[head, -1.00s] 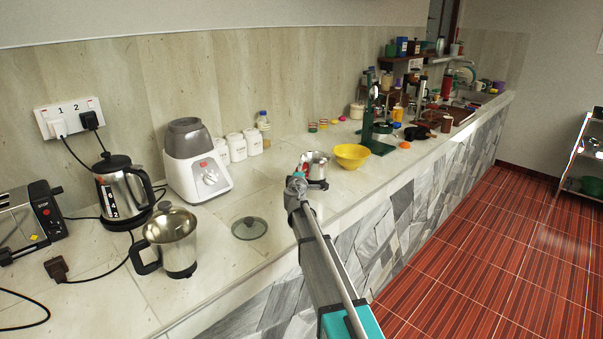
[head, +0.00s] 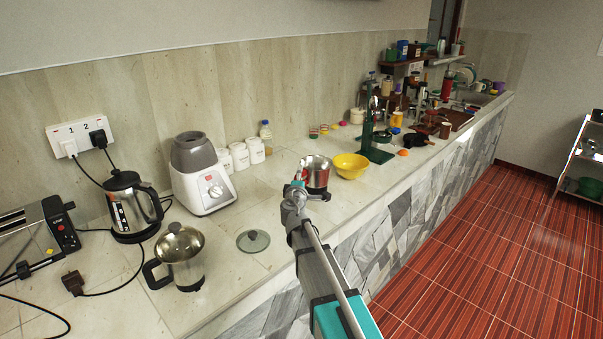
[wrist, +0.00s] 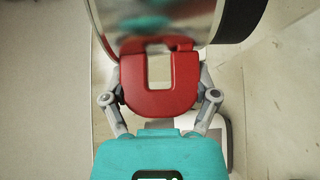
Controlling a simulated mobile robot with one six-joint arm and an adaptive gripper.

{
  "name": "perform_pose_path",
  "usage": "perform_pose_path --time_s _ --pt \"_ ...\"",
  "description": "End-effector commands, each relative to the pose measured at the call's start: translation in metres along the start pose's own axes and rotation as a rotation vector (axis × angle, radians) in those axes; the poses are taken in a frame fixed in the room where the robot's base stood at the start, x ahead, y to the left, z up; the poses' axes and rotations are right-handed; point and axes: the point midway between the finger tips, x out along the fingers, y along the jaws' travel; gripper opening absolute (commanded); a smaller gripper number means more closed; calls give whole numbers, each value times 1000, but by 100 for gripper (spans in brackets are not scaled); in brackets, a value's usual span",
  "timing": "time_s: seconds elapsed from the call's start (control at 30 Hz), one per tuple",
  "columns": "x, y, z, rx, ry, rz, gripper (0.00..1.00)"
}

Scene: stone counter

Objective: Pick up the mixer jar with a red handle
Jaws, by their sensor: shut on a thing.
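The mixer jar (head: 317,173) is a shiny metal cup with a red handle and a dark base. In the head view it is beside the yellow bowl, near the counter's front edge. The red handle (wrist: 160,103) fills the middle of the wrist view, with the metal body above it and a dark band at the upper right. My gripper (head: 297,191) is at the handle side of the jar. In the wrist view its fingers (wrist: 160,92) are shut on the handle from both sides. Whether the jar's base touches the counter is unclear.
A yellow bowl (head: 350,167) stands close to the jar's right. A glass lid (head: 253,241) and another metal jar with a black handle (head: 181,260) are to the left. A grey-white mixer base (head: 203,178), kettle (head: 135,207) and white canisters (head: 240,156) stand behind.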

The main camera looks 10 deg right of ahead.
Motion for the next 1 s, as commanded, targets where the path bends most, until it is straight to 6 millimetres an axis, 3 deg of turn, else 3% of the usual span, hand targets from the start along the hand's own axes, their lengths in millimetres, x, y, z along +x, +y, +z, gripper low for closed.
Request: perform_pose_path --time_s 0.27,1.0 --pt "-20 9 0 -2 1 0 16" --pt "-21 9 0 -2 1 0 16"
